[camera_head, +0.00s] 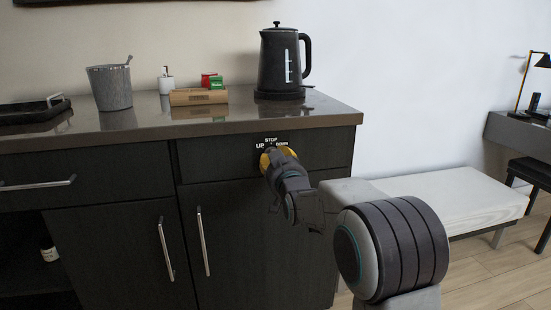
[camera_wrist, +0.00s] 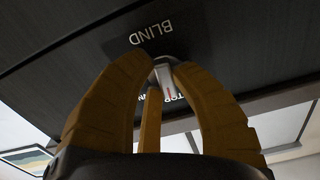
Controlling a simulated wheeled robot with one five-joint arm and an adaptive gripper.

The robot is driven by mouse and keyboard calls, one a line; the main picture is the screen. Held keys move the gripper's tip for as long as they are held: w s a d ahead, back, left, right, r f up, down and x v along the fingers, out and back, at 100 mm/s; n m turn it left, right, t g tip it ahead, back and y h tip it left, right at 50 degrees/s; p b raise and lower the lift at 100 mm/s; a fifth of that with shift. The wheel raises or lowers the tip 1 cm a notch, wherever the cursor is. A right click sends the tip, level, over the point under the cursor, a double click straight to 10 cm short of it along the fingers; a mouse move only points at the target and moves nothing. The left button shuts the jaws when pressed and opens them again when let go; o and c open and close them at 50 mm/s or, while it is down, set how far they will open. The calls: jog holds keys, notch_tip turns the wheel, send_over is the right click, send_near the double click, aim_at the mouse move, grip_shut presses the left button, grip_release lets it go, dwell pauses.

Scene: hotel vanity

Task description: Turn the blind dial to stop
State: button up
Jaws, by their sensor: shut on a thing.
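The blind dial (camera_wrist: 165,76) is a small pale metallic knob on the dark cabinet front, with a thin red mark on it. In the wrist view the yellow fingers of my gripper (camera_wrist: 154,66) close in around it and are shut on it. The word BLIND shows upside down beside it, and part of the word STOP lies near the red mark. In the head view my gripper (camera_head: 272,157) reaches the drawer front just under the labels STOP, UP and DOWN, and it hides the dial. The fingers cover some lettering, so the exact dial setting is unclear.
The countertop (camera_head: 230,127) above holds a black kettle (camera_head: 280,62), a grey bucket (camera_head: 110,88), a wooden box (camera_head: 199,97) and a dark tray (camera_head: 30,112). Cabinet handles (camera_head: 203,240) stick out below. A white bench (camera_head: 440,195) stands to the right.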

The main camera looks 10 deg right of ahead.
jog(key=shift+r, duration=0.2)
grip_shut()
jog(key=shift+r+n, duration=0.15)
jog(key=shift+n, duration=0.45)
jog(key=o, duration=0.5)
grip_release()
jog(key=shift+a, duration=0.1)
jog(key=o, duration=0.4)
jog(key=shift+s, duration=0.1)
jog(key=shift+s, duration=5.95)
